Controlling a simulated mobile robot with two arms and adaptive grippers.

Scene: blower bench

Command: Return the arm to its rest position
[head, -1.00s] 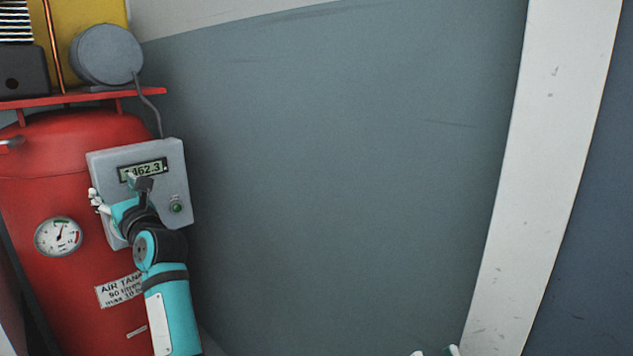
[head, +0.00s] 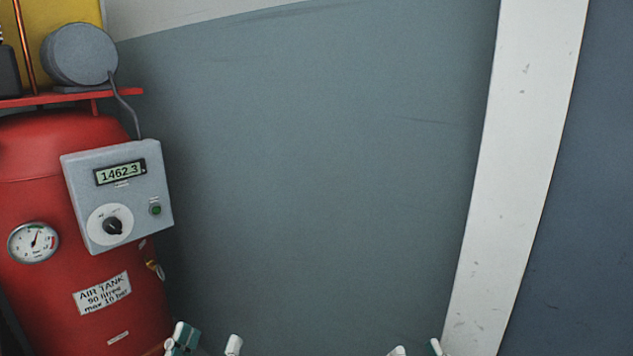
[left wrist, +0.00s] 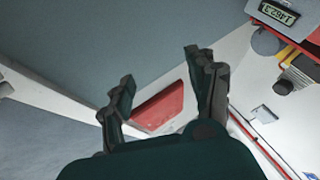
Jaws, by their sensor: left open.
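My left gripper (head: 207,341) shows only by its fingertips at the bottom edge of the head view, below and right of the control box. In the left wrist view its two dark fingers (left wrist: 158,68) stand wide apart with nothing held between them. My right gripper (head: 416,348) shows only as two tips, set apart, at the bottom edge; the rest is out of frame. The grey control box (head: 83,190) on the air tank carries a display (head: 120,173) reading 1462.3, a black knob (head: 112,226) and a green button (head: 155,210). No gripper touches it.
The red air tank (head: 50,285) with its round gauge (head: 34,242) stands at the left. A pale post (head: 520,150) stands right of the bare grey-blue wall (head: 300,180). A red block-like thing (left wrist: 158,105) lies beyond the fingers in the wrist view.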

